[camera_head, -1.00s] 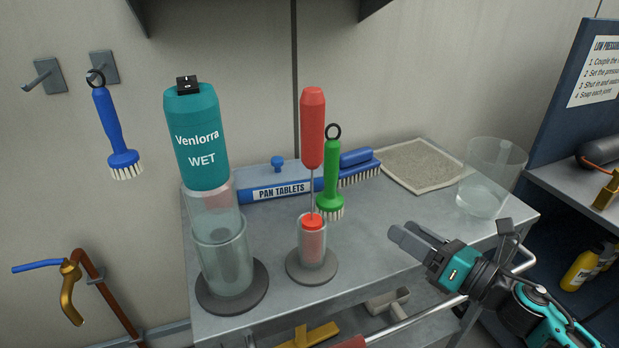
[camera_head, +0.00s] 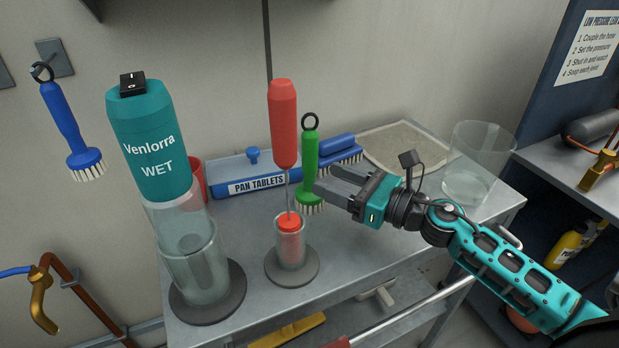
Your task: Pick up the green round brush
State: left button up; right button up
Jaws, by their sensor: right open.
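The green round brush (camera_head: 310,163) stands upright on the grey metal bench top, bristles down, with a black ring at the top of its handle. It is just behind and right of the red-handled tool. My right gripper (camera_head: 325,183) comes in from the right. Its jaws are open and point left at the lower part of the brush. The fingertips overlap the brush's edge in the picture; I cannot tell whether they touch it or are in front of it. My left gripper is out of view.
A red-handled tool (camera_head: 283,125) stands in a small clear holder close left of the brush. Behind are the Pan Tablets box (camera_head: 225,180) and a blue brush (camera_head: 337,148). A clear beaker (camera_head: 475,165) stands at the right.

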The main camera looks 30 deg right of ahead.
aim_at(316, 169)
jog(key=shift+w+a, duration=0.2)
jog(key=shift+w, duration=0.15)
jog(key=x, duration=0.2)
jog(key=r+p+x, duration=0.1)
jog(key=x, duration=0.1)
jog(key=shift+p, duration=0.3)
jog(key=shift+w+a+f, duration=0.1)
jog(key=shift+w+a, duration=0.1)
jog(key=shift+w, duration=0.25)
jog(key=shift+c, duration=0.2)
jog(key=c, duration=1)
